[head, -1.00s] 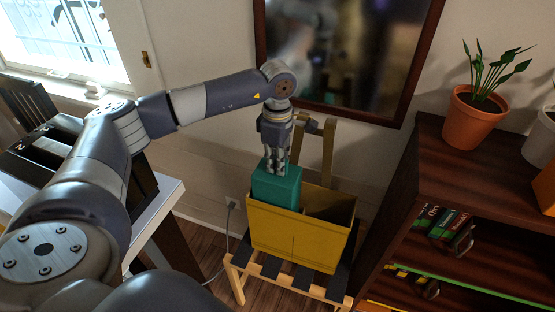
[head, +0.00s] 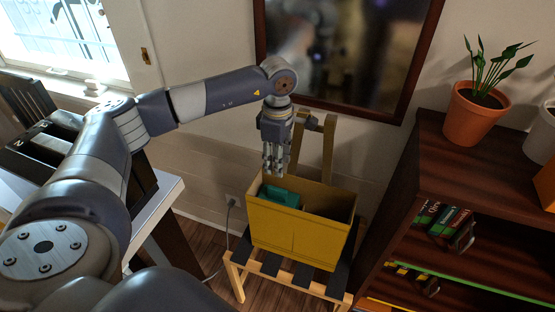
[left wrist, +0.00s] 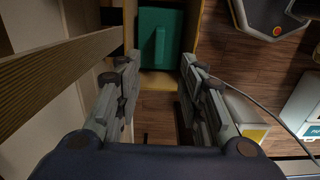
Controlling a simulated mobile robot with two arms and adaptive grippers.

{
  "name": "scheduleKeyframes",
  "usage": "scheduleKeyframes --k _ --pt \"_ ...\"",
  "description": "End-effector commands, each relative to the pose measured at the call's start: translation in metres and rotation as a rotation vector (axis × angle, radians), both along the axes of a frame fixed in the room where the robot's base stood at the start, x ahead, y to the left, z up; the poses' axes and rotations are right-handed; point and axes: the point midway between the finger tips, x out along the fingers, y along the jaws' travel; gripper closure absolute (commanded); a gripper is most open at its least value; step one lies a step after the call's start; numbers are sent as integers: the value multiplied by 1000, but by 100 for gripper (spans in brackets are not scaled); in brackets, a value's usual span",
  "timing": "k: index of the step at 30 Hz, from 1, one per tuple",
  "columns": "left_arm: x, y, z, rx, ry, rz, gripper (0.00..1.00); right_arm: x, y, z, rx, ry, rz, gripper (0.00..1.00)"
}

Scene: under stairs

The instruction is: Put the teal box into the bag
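The teal box (head: 281,197) sits inside the left part of the yellow bag (head: 297,238), with its top showing a little below the rim. The bag stands upright and open on a slatted wooden stand. My left gripper (head: 274,171) hangs just above the box, pointing down and apart from it. In the left wrist view its two fingers (left wrist: 157,62) are spread with nothing between them, and the teal box (left wrist: 160,36) lies beyond the fingertips. The lower part of the box is hidden by the bag wall. My right gripper is not in view.
The slatted stand (head: 272,272) carries the bag. A dark wooden shelf (head: 400,190) with a potted plant (head: 472,115) is at the right. A dark-framed mirror or picture (head: 340,50) hangs behind. A white-topped table (head: 165,205) is at the left.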

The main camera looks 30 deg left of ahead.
Motion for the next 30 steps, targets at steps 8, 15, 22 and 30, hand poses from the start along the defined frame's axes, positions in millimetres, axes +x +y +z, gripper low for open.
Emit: scheduleKeyframes --k 8,15,22,30 --pt "2 0 53 -1 -8 0 64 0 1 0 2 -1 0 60" --pt "1 0 98 -1 -5 0 64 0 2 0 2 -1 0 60" --pt "1 0 116 -1 -2 0 64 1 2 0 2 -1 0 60" --pt "1 0 117 -1 -2 0 64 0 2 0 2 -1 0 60"
